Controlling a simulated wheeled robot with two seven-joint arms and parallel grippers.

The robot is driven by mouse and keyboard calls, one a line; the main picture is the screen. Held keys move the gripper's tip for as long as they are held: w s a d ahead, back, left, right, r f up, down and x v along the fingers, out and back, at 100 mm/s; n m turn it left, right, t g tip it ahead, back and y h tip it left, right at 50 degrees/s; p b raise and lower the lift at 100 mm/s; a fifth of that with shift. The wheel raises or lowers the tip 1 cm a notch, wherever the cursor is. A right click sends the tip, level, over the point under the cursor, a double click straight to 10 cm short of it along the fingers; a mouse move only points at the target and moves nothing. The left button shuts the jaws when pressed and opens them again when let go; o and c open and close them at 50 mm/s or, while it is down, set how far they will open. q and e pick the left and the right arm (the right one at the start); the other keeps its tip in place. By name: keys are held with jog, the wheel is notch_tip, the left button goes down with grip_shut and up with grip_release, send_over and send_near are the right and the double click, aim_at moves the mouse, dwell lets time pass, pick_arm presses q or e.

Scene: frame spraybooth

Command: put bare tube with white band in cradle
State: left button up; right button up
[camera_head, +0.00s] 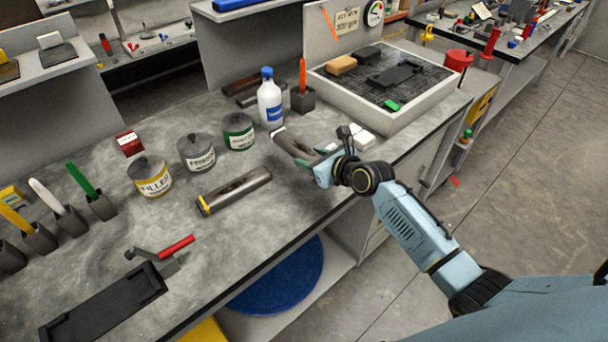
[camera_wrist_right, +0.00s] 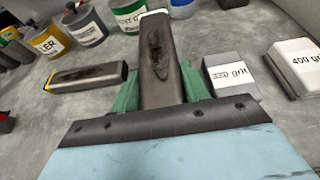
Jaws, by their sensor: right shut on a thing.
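My right gripper (camera_head: 316,160) is shut on a bare grey metal tube (camera_head: 293,145), held at the bench's right part. In the right wrist view the tube (camera_wrist_right: 158,62) sits between the green fingers (camera_wrist_right: 160,92), its far end showing a white band (camera_wrist_right: 154,12) and its face a dark stain. The fingers hide its near end. A long black cradle (camera_head: 105,305) lies empty at the bench's front left, beside a red-handled clamp (camera_head: 163,258). Another dark cradle-like holder (camera_head: 395,75) lies in the grey tray at the back right. My left gripper is not in view.
A tube with a yellow band (camera_head: 235,190) lies mid-bench. Filler, primer and green-label cans (camera_head: 238,132) and a white bottle (camera_head: 269,100) stand behind it. Sanding blocks marked 320 grit (camera_wrist_right: 233,75) and 400 grit (camera_wrist_right: 295,67) lie right of the held tube.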

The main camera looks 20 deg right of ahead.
jog(key=shift+f+b, duration=0.8)
jog(key=shift+f, duration=1.85)
jog(key=shift+f, duration=0.2)
jog(key=o, duration=1.1)
